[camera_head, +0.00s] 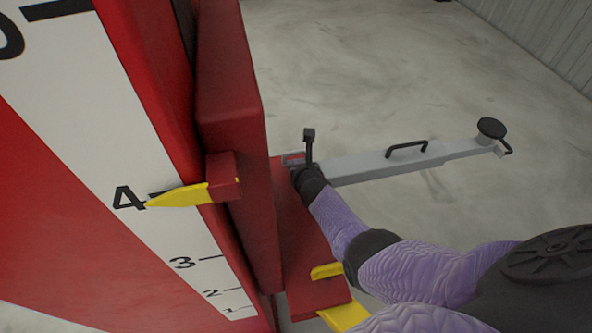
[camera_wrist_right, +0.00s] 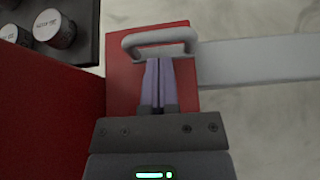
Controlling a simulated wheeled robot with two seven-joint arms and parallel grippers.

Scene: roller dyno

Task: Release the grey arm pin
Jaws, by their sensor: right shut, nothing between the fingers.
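The grey arm (camera_head: 375,160) extends from a red carriage (camera_head: 292,215) over the floor, with a black handle (camera_head: 407,147) and a round dark pad (camera_head: 491,128). At its inner end the pin (camera_head: 309,140) stands up, dark with a small top. In the right wrist view a light grey loop handle (camera_wrist_right: 158,40), apparently the pin's, lies over the red block (camera_wrist_right: 188,98). My right gripper (camera_head: 303,170) is at the pin's base. Its purple fingers (camera_wrist_right: 158,64) are shut and empty, tips at the loop's near side; contact is unclear. My left gripper is out of view.
A tall red column (camera_head: 238,130) with a numbered white scale (camera_head: 75,80) stands close at left. A yellow pointer (camera_head: 180,196) is near the 4. A dark box with knobs (camera_wrist_right: 50,30) is at the wrist view's upper left. Concrete floor (camera_head: 400,60) beyond is open.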

